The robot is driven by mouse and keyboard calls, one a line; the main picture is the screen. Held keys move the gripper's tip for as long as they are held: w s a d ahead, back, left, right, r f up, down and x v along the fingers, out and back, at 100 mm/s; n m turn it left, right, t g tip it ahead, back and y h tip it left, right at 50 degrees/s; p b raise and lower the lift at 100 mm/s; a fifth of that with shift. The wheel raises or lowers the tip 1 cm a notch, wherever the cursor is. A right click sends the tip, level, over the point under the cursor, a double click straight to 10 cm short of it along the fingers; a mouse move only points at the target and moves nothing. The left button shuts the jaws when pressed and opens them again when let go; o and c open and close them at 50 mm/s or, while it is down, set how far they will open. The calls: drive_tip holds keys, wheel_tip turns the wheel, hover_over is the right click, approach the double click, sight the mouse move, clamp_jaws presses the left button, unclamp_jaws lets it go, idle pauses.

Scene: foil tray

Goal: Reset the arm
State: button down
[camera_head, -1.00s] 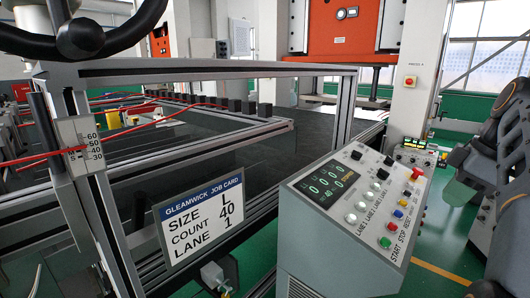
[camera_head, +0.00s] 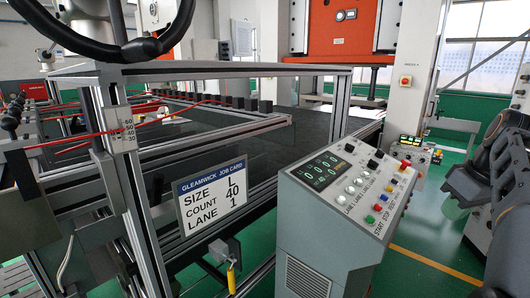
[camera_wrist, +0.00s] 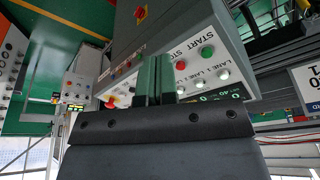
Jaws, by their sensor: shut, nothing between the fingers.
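My gripper (camera_wrist: 155,80) shows in the wrist view as two dark green fingers side by side above a dark grey bar. It is shut and holds nothing. Behind the fingers is the grey control console, seen upside down, with its START and STOP buttons and lane buttons. In the head view the same console (camera_head: 347,222) stands at the centre right, with a lit digital display (camera_head: 322,170) and coloured buttons. My dark arm links (camera_head: 505,150) show at the right edge of the head view.
A metal-framed machine bed (camera_head: 220,69) fills the left and middle. A job card (camera_head: 212,195) on it reads size L, count 40, lane 1. An orange press (camera_head: 340,30) stands behind. Green floor (camera_head: 440,235) is open between the console and my arm.

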drive_tip(key=a+f+m+h, duration=0.2)
drive_tip(key=a+f+m, duration=0.4)
drive_tip(key=a+f, duration=0.6)
drive_tip(key=s+a+f+n, duration=0.1)
drive_tip(key=s+a+f, duration=0.2)
drive_tip(key=a, duration=0.2)
drive_tip(key=s+a+f+n+t+y, duration=0.1)
drive_tip(key=s+a+f+n, duration=0.1)
drive_tip(key=s+a+f, duration=0.2)
drive_tip(key=shift+a+t, duration=0.3)
drive_tip(key=shift+a, duration=0.85)
